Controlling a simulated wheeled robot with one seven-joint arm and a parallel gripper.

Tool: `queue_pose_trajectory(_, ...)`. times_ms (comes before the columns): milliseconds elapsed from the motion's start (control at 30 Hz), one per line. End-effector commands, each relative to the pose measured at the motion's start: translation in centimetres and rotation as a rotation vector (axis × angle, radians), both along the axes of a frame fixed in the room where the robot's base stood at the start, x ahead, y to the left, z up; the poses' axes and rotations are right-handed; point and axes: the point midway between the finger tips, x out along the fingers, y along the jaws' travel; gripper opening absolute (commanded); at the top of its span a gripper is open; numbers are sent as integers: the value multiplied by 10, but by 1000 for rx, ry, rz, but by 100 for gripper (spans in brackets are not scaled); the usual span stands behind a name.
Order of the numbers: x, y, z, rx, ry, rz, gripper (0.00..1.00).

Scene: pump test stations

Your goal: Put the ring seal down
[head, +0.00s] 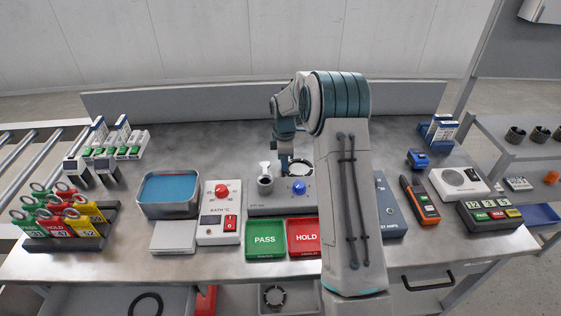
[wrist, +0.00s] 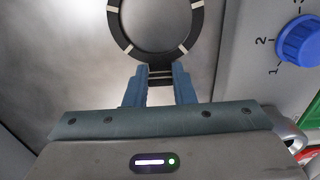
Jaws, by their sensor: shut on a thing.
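The ring seal is a black ring with pale cross marks, large at the top of the wrist view (wrist: 116,32). My gripper (wrist: 159,76) is shut on its near edge, with the blue-grey fingers on either side of a short section of the band. The ring's top is cut off by the frame. It is over a shiny grey metal surface; I cannot tell whether it touches it. In the head view my gripper (head: 286,160) is behind the grey station with the blue knob, and a dark ring (head: 300,162) shows beside it, partly hidden by my arm.
The station's blue knob (head: 299,187) is close to the right of the ring in the wrist view (wrist: 300,42). A green PASS tray (head: 265,239) and a red HOLD tray (head: 304,237) are in front. A blue bath (head: 169,189) stands left.

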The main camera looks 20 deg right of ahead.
Motion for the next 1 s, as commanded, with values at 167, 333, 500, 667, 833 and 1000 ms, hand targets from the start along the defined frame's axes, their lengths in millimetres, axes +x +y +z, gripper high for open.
queue_pose_trajectory(167, 0, 0, -2, 0, 1, 0, 45)
queue_pose_trajectory(333, 0, 0, -2, 0, 1, 0, 45)
queue_pose_trajectory(500, 0, 0, 5, 0, -2, 0, 45)
queue_pose_trajectory(667, 1, 0, 32, -1, -4, 0, 45)
queue_pose_trajectory(833, 1, 0, 70, -1, -4, 1, 45)
queue_pose_trajectory(1000, 1, 1, 101, 1, -2, 1, 45)
